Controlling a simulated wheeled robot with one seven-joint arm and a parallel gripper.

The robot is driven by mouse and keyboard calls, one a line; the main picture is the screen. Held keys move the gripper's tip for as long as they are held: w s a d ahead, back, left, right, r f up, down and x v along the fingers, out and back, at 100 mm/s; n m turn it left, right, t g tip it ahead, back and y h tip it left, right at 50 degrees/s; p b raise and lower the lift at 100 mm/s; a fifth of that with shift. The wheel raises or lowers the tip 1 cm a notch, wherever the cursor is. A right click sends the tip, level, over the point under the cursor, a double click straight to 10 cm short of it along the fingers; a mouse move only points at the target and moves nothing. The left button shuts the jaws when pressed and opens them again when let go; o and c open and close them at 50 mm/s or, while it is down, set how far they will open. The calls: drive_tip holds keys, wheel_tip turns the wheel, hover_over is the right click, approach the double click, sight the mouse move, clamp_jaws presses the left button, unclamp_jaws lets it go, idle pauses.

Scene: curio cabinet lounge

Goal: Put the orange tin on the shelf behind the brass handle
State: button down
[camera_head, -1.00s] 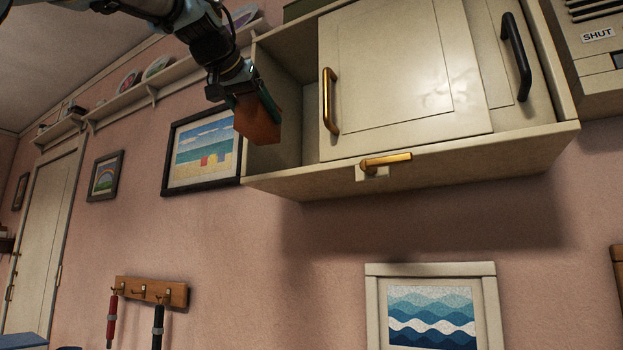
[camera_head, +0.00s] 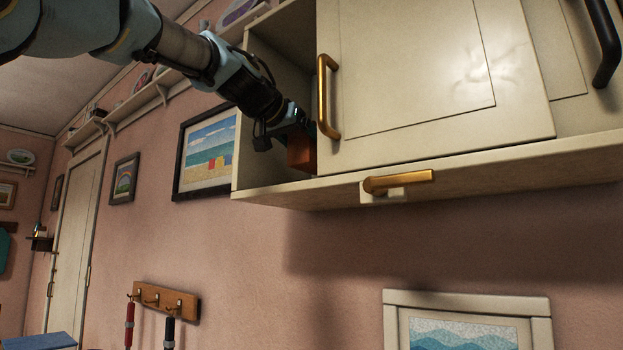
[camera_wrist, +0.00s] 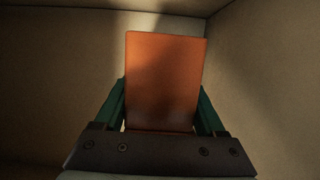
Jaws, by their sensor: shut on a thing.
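The orange tin (camera_head: 301,155) is inside the open left part of the wall cabinet, just above its floor board. It also fills the middle of the wrist view (camera_wrist: 165,80). My gripper (camera_head: 298,132) is shut on the tin, with a green finger on each side of it in the wrist view (camera_wrist: 162,110). The brass handle (camera_head: 328,97) stands upright on the left edge of the cream sliding door (camera_head: 430,80), to the right of the tin. The shelf (camera_head: 265,196) is the cabinet floor. Whether the tin touches it I cannot tell.
A horizontal brass lever (camera_head: 398,182) sticks out below the cabinet's front edge. A black handle (camera_head: 604,45) is on the right door. A beach picture (camera_head: 207,150) hangs left of the cabinet. Cabinet walls (camera_wrist: 265,80) surround the tin closely.

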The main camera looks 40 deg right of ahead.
sight(304, 167)
drive_tip(key=shift+f, duration=2.75)
drive_tip(key=shift+f, duration=0.15)
unclamp_jaws()
drive_tip(key=shift+r, duration=0.2)
drive_tip(key=b+v, duration=0.5)
drive_tip(key=v, duration=0.5)
drive_tip(key=shift+a, duration=0.35)
drive_tip(key=shift+s+a+r+b, duration=0.2)
drive_tip(key=shift+a+r+b, duration=0.15)
drive_tip(key=shift+a, duration=0.2)
